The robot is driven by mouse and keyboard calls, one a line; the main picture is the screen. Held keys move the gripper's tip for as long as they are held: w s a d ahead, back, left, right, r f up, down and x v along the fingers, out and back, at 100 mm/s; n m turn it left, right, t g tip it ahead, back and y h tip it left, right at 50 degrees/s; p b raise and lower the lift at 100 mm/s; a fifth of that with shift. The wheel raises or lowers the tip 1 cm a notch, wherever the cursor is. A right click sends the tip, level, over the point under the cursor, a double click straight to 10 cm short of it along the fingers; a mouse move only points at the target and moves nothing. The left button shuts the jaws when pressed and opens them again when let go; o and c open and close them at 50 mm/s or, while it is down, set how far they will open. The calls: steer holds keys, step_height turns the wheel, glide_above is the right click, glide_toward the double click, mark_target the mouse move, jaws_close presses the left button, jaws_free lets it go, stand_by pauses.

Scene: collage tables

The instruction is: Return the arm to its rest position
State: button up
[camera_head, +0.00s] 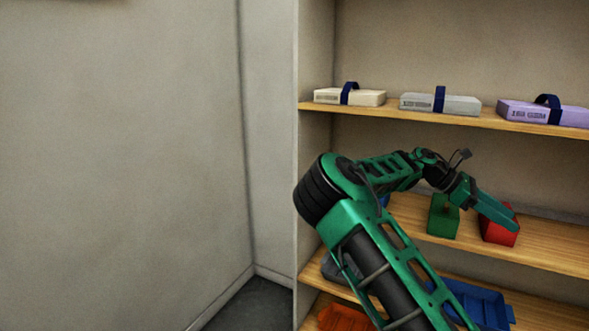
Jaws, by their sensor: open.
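My green and black arm rises from the bottom of the head view and bends over toward the shelf unit on the right. My gripper (501,217) is at the arm's far end, pointing down and right at the middle shelf. Its fingers overlap the red box (498,237) in the picture; I cannot tell whether they touch it. The gripper is open, though the gap between its fingers is hard to see from here. A green box (442,220) stands just left of the red box, partly behind the gripper.
The upper shelf board (420,116) bears a cream box (326,97), a grey box (420,103) and a purple box (570,115), each with a dark blue strap. Below the middle shelf are a blue tray (485,306) and an orange tray (342,318). The left side shows bare wall.

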steer(key=s+f+m+t+y, duration=0.1)
steer(key=s+f+m+y, duration=0.35)
steer(key=s, duration=0.35)
steer(key=s+f+m+y, duration=0.3)
steer(key=s+f+y, duration=0.15)
steer(key=s, duration=0.25)
steer(key=s+a+r+m+t+y, duration=0.2)
steer(key=s+a+m+t, duration=0.4)
steer(key=s+a+m, duration=0.4)
steer(key=s+a, duration=0.6)
steer(key=a, duration=0.1)
steer(key=shift+s+r, duration=0.25)
steer(key=shift+s, duration=0.1)
steer(key=shift+a, duration=0.1)
steer(key=shift+c, duration=1.6)
